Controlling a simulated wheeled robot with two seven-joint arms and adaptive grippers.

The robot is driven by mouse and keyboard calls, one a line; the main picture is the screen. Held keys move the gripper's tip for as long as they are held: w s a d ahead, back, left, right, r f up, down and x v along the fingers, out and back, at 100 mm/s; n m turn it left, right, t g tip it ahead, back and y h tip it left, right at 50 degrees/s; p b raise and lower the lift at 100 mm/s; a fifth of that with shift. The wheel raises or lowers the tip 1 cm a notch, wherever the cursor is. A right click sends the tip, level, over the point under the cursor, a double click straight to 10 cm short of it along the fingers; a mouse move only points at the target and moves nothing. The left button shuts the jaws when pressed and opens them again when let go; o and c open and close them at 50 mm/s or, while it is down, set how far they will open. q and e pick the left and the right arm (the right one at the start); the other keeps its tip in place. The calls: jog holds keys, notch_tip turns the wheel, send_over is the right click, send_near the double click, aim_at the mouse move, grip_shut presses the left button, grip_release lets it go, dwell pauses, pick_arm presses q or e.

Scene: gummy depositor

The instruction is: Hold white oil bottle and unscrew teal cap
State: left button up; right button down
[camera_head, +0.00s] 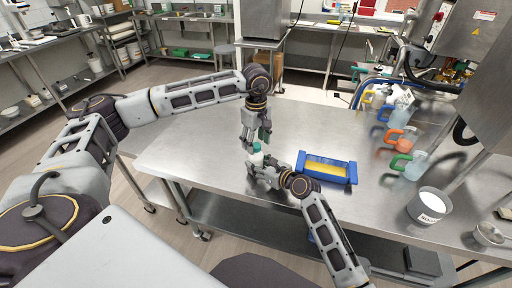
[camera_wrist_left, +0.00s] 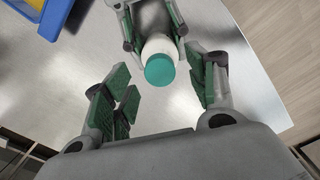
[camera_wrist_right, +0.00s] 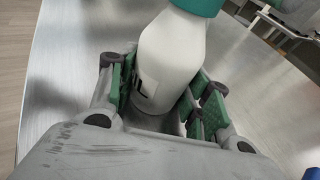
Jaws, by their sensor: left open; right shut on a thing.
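The white oil bottle (camera_wrist_right: 170,62) stands upright in the right wrist view, with its teal cap (camera_wrist_right: 197,5) cut by the top edge. My right gripper (camera_wrist_right: 165,100) is shut on the bottle's body, a green-padded finger on each side. In the left wrist view the teal cap (camera_wrist_left: 160,70) sits on the white bottle (camera_wrist_left: 158,45). My left gripper (camera_wrist_left: 165,98) is open, its fingers apart with the cap seen beyond the gap between them. In the head view my left gripper (camera_head: 256,132) hangs just above the cap (camera_head: 257,147), and my right gripper (camera_head: 262,172) is at the bottle below.
A blue tray with a yellow inside (camera_head: 327,168) lies just right of the bottle on the steel table (camera_head: 200,145). Colored-handled jugs (camera_head: 402,140) and a white-filled bucket (camera_head: 428,206) stand further right. The table's left part is clear.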

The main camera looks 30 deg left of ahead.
pick_arm(q)
jog(key=shift+f, duration=0.75)
grip_shut()
